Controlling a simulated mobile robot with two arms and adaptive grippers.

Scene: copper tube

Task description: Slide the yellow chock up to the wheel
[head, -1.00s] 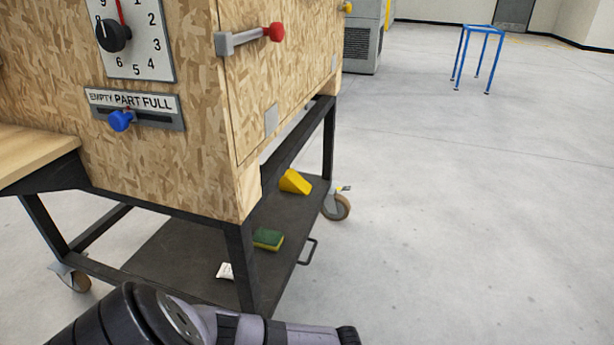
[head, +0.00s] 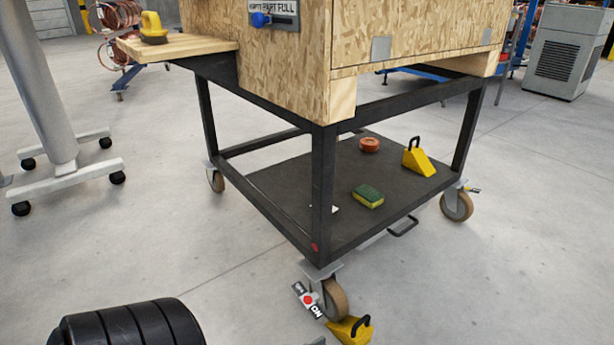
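A yellow chock (head: 349,330) with a black handle lies on the floor at the bottom of the head view. It is just to the right of the front caster wheel (head: 335,299) of the cart, close to its lower edge. I cannot tell whether the two touch. A second yellow chock (head: 417,163) with a black handle sits on the cart's lower shelf (head: 290,192). Neither of my grippers shows clearly. Only a dark ribbed part of mine is visible at the lower left.
A green and yellow sponge (head: 368,196) and a copper-coloured roll (head: 369,145) lie on the shelf. A shelf handle (head: 403,227) sticks out. Floor to the right is clear.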

